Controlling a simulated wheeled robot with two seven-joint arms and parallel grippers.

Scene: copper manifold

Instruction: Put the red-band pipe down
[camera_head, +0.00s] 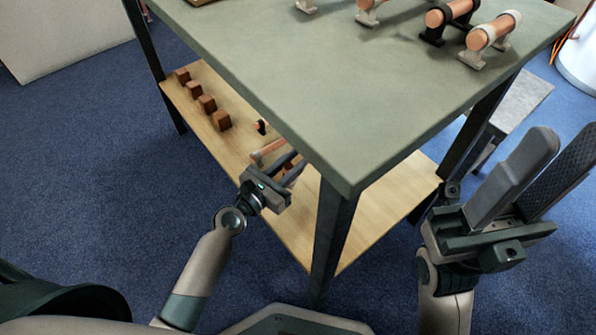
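A copper-coloured pipe (268,148) shows at the lower wooden shelf, just beyond my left gripper, and is partly hidden by it and by the table top. I cannot make out a red band on it. My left gripper (290,163) reaches in under the table edge, close to this pipe. Brownish colour shows around its fingers, but whether they grip the pipe is too small to tell. My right gripper (566,145) is raised at the right, its two fingers apart with nothing between them, away from the shelf.
The grey-green table top (300,75) overhangs the wooden shelf (298,225); a dark leg (333,230) stands at the near corner. Several brown blocks (207,104) line the shelf. A small black-banded piece (261,127) lies behind the pipe. Copper pipes on stands (490,32) occupy the table's far side.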

